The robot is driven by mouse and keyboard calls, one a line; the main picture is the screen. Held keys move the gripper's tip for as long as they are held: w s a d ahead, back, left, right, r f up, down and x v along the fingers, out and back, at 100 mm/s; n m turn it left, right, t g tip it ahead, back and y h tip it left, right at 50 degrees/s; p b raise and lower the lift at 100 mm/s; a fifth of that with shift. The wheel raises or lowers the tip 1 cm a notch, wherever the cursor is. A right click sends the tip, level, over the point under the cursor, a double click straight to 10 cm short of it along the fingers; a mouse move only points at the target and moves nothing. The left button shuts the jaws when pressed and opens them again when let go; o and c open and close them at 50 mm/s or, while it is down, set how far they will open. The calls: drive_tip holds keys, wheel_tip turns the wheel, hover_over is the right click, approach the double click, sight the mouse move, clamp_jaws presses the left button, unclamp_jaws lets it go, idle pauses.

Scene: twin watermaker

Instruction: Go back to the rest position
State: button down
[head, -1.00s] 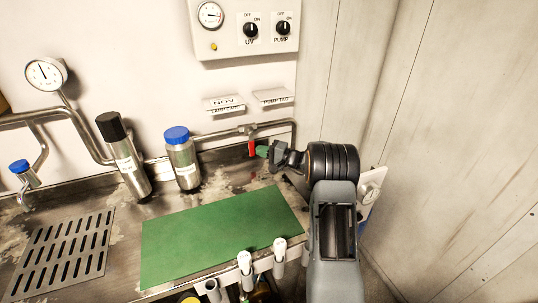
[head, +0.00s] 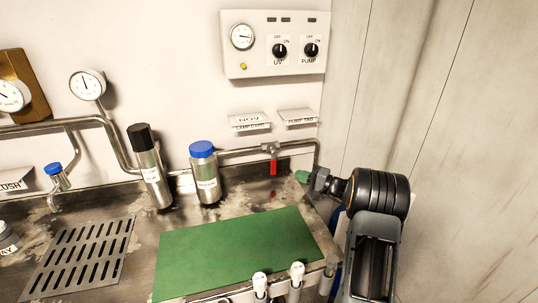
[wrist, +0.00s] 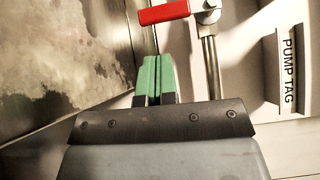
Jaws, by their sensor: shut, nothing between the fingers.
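My gripper (head: 302,176) is at the right end of the steel counter, over its back right corner. Its green-tipped fingers are shut with nothing between them. In the wrist view the two green fingertips (wrist: 154,80) lie side by side. The red valve handle (head: 273,167) on the wall pipe is to the left of my gripper in the head view, apart from it. It also shows in the wrist view (wrist: 164,12), beyond the fingertips.
A green mat (head: 235,255) lies on the counter. A black-capped bottle (head: 151,168) and a blue-capped bottle (head: 206,178) stand upright behind it. A drain grate (head: 85,257) is at left. The control panel (head: 274,44) is on the back wall. A plain wall (head: 465,150) rises close on the right.

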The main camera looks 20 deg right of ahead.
drive_tip(key=s+a+r+g, duration=0.1)
drive_tip(key=a, duration=0.1)
drive_tip(key=s+a+r+n+g, duration=0.1)
drive_tip(key=a, duration=0.1)
drive_tip(key=s+a+r+n+g+p, duration=0.1)
drive_tip(key=a+g, duration=0.1)
drive_tip(key=a, duration=0.1)
drive_tip(key=shift+s+r, duration=0.15)
drive_tip(key=shift+s, duration=0.1)
drive_tip(key=s+a+r+n+g+h+p, duration=0.1)
drive_tip(key=s+a+r+n+g+h, duration=0.15)
drive_tip(key=s+a, duration=0.4)
drive_tip(key=s+a+r+n+g+h+p, duration=0.1)
drive_tip(key=s+a+n+g+h, duration=0.2)
drive_tip(key=s, duration=0.6)
drive_tip(key=s+d+r+n+h+p, duration=0.1)
drive_tip(key=s+n+h+p, duration=0.1)
drive_tip(key=s+h, duration=0.5)
drive_tip(key=s, duration=0.3)
drive_tip(key=shift+s+d, duration=0.15)
drive_tip(key=shift+s, duration=0.2)
